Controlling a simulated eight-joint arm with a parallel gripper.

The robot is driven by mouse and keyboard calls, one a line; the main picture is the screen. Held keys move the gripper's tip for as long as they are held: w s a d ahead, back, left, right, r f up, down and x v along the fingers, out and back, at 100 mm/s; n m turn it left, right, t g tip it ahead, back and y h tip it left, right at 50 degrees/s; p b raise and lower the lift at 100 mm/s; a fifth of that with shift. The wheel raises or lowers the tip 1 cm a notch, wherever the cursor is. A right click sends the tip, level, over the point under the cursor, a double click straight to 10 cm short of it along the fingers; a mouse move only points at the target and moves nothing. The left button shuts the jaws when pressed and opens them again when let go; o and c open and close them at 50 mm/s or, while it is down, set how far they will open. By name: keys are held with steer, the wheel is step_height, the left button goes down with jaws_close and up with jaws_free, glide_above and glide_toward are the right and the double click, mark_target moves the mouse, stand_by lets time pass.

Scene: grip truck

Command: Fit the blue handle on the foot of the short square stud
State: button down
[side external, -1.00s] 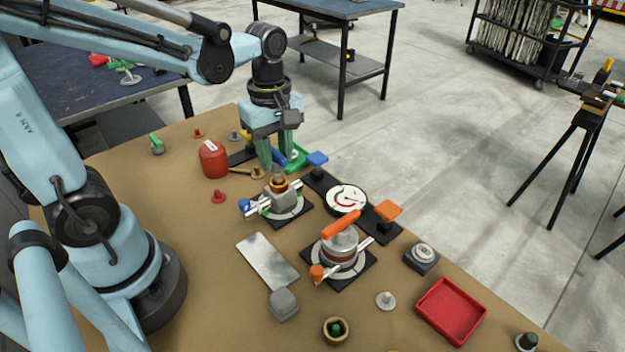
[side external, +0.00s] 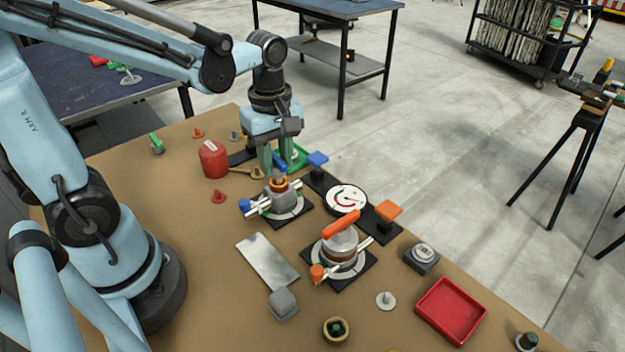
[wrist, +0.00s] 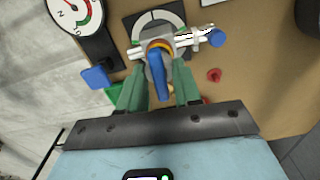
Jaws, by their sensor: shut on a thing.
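My gripper (side external: 275,163) is shut on the blue handle (side external: 280,166), which sits between its green fingers. The wrist view shows the handle (wrist: 157,72) lying lengthwise between the fingertips (wrist: 158,88), its far end over the orange ring (wrist: 158,46) of a grey valve body. In the side view this valve (side external: 281,198) stands on a black base with a round pale dial plate, and the handle is just above and behind its top. The stud is hidden under the handle and ring; I cannot tell whether they touch.
A second valve (side external: 340,247) with an orange handle (side external: 341,223) stands to the front right. A black panel carries a round gauge (side external: 346,198), a blue tab (side external: 317,159) and an orange tab (side external: 388,209). A red canister (side external: 213,158) stands left of my gripper.

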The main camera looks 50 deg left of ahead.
mark_target(276, 156)
steer(key=shift+f, duration=0.9)
stand_by(1.3)
steer(key=shift+c, duration=1.9)
jaws_free()
steer(key=shift+r, duration=3.75)
